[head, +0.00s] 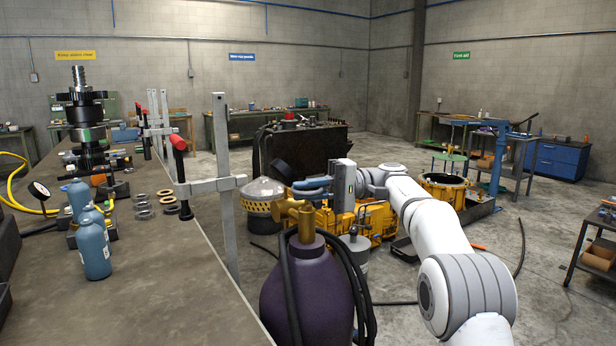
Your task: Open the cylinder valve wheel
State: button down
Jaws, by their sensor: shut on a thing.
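A dark purple gas cylinder (306,290) stands upright in the foreground beside the bench, with a brass valve (292,209) on top. A dark round valve wheel (283,172) shows just above the brass body. My gripper (295,184) reaches in from the right with its blue fingers at the wheel and is shut on it. The exact finger contact is too small to see clearly. How far the wheel is turned cannot be told.
Black hoses (365,290) hang around the cylinder. A workbench (190,280) with clamps, gears and small blue bottles (94,240) runs along the left. Yellow transmission parts (375,222) stand behind the cylinder. The floor at right is mostly clear.

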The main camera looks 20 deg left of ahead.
dwell(0.5)
jog(key=c, duration=1.5)
grip_release()
jog(key=shift+o, duration=0.2)
jog(key=p+v, duration=0.3)
jog(key=p, duration=0.2)
jog(key=p+v, duration=0.2)
jog(key=p, duration=0.1)
jog(key=shift+w+d+r, duration=0.2)
jog(key=shift+w+r, duration=0.15)
jog(key=shift+w, duration=0.05)
jog(key=shift+w+d+p, duration=0.1)
jog(key=shift+p, duration=0.55)
jog(key=p, duration=0.5)
jog(key=shift+w+d, duration=0.3)
jog(key=shift+d, duration=0.05)
